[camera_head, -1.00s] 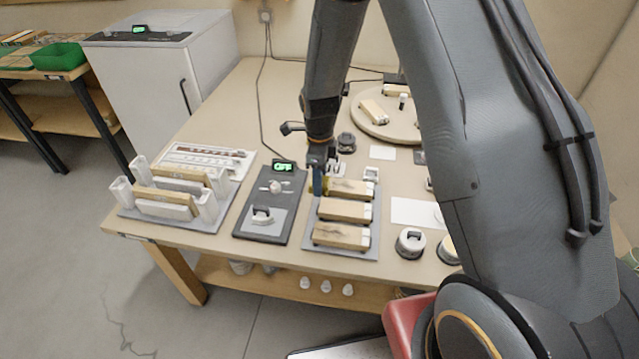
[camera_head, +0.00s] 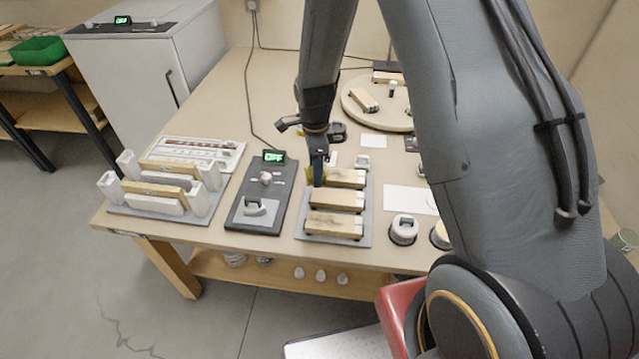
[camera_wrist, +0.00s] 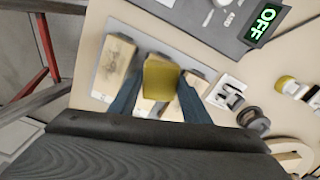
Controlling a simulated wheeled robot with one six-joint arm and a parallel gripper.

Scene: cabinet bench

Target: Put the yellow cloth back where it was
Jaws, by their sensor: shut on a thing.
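The yellow cloth (camera_wrist: 160,78) is held between the two fingers of my gripper (camera_wrist: 160,98) in the wrist view, looking like a small folded yellow pad. In the head view a bit of the cloth (camera_head: 310,178) shows beside my dark gripper (camera_head: 318,171). My gripper is shut on it, at the left end of the farthest of three wooden blocks (camera_head: 347,177) on a grey tray (camera_head: 301,226). In the wrist view the cloth overlaps the blocks; I cannot tell whether it touches them.
A dark panel (camera_head: 240,218) with a green OFF display stands left of the tray. A rack (camera_head: 115,202) with wooden pieces is farther left. A white card (camera_head: 405,199) and a round knob-like item (camera_head: 403,231) lie right. A round board (camera_head: 352,106) is behind.

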